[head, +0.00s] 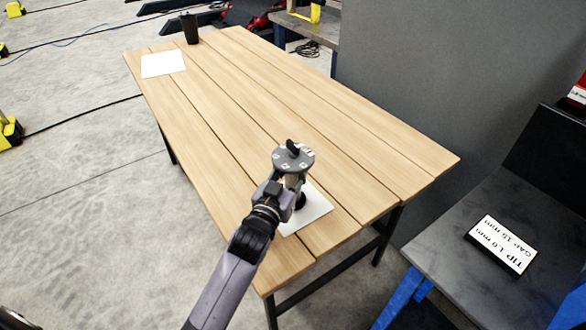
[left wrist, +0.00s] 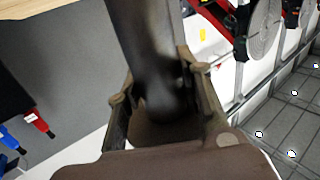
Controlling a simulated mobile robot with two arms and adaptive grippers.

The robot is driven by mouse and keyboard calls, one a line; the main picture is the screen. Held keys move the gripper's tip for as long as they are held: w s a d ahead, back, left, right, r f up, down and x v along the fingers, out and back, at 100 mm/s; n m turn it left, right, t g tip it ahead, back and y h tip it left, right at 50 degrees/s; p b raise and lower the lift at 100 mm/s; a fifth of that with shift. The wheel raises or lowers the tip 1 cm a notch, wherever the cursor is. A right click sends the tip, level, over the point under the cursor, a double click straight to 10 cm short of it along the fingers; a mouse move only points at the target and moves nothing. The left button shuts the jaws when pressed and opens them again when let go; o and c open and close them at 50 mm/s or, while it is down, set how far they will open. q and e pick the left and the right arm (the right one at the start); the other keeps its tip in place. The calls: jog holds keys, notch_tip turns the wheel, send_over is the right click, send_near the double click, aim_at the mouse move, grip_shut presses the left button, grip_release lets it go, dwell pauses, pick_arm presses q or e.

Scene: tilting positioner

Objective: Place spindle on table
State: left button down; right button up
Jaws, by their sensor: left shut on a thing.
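The spindle (head: 293,158) has a grey disc with small white labels and a dark knob on top, and a dark lower end below. My left gripper (head: 287,190) is shut on it below the disc. In the left wrist view a blurred dark shaft (left wrist: 148,55) runs between the fingers of the left gripper (left wrist: 160,95). The spindle looks roughly upright over a white sheet (head: 318,207) near the front end of the wooden table (head: 235,100). The gripper partly hides its lower part, and I cannot tell whether it touches the sheet. My right gripper is not in view.
Another white sheet (head: 163,65) and a black cup (head: 190,28) are at the table's far left end. The middle of the table is clear. A dark bench (head: 440,240) with a sign (head: 502,244) stands to the right, beside a grey wall (head: 450,80).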

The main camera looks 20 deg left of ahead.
pick_arm(q)
jog(key=c, duration=1.5)
grip_release()
jog(key=shift+f, duration=0.1)
jog(key=shift+c, duration=0.2)
jog(key=o, duration=0.4)
jog(key=s, duration=0.8)
jog(key=s+a+b, duration=0.1)
jog(key=s, duration=0.3)
jog(key=shift+r, duration=0.2)
